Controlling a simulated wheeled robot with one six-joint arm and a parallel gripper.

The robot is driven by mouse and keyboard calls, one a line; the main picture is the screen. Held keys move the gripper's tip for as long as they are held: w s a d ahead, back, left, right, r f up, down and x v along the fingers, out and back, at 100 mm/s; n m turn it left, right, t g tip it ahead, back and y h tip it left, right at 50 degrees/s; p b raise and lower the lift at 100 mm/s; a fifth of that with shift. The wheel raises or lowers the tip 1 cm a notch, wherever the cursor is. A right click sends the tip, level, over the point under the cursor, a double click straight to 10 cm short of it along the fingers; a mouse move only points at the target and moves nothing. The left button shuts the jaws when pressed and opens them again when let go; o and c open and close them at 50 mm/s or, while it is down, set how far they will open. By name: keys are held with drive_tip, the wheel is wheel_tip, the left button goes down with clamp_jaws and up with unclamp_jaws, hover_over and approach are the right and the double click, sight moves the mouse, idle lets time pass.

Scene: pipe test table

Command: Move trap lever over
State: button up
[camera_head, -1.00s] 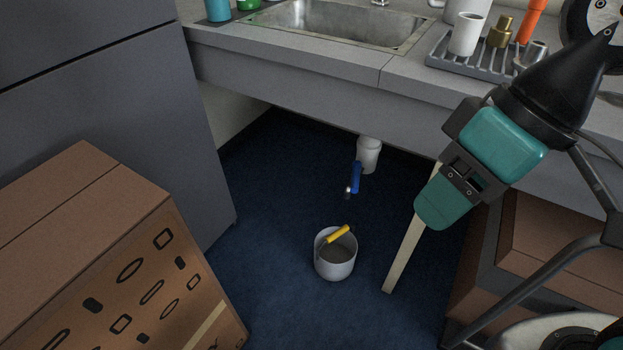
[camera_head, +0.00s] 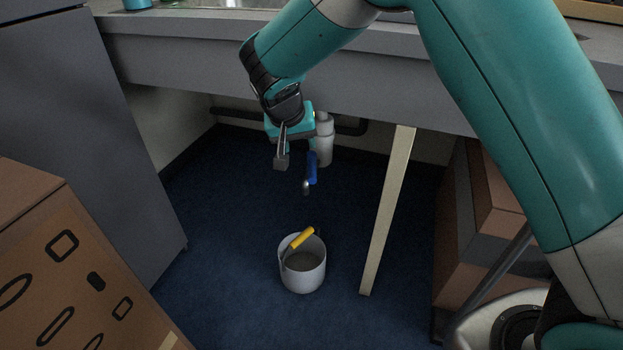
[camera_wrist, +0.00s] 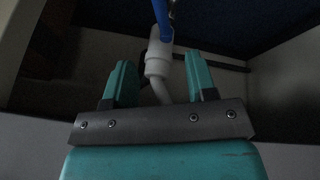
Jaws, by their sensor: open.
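The trap lever is a blue handle (camera_head: 311,168) hanging below the white pipe trap (camera_head: 323,140) under the counter. In the wrist view the blue lever (camera_wrist: 161,14) shows at the top, above the white trap (camera_wrist: 158,58). My gripper (camera_head: 296,144) is under the counter edge, close to the trap and above and left of the lever in the head view. In the wrist view the two teal fingers of my gripper (camera_wrist: 160,82) are apart, with the white pipe appearing between them. The fingers hold nothing, and whether they touch the pipe cannot be told.
A white bucket (camera_head: 301,274) with a yellow-handled tool (camera_head: 301,238) stands on the blue floor below. A pale wooden leg (camera_head: 388,212) stands to the right. A cardboard box (camera_head: 60,270) and grey cabinet (camera_head: 115,130) are at left. The counter (camera_head: 180,55) is overhead.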

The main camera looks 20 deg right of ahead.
sight(311, 174)
drive_tip(key=b+x, duration=0.4)
drive_tip(key=x, duration=1.2)
drive_tip(key=shift+d+b, duration=0.1)
drive_tip(key=shift+b, duration=0.25)
clamp_jaws()
drive_tip(key=shift+r, duration=0.1)
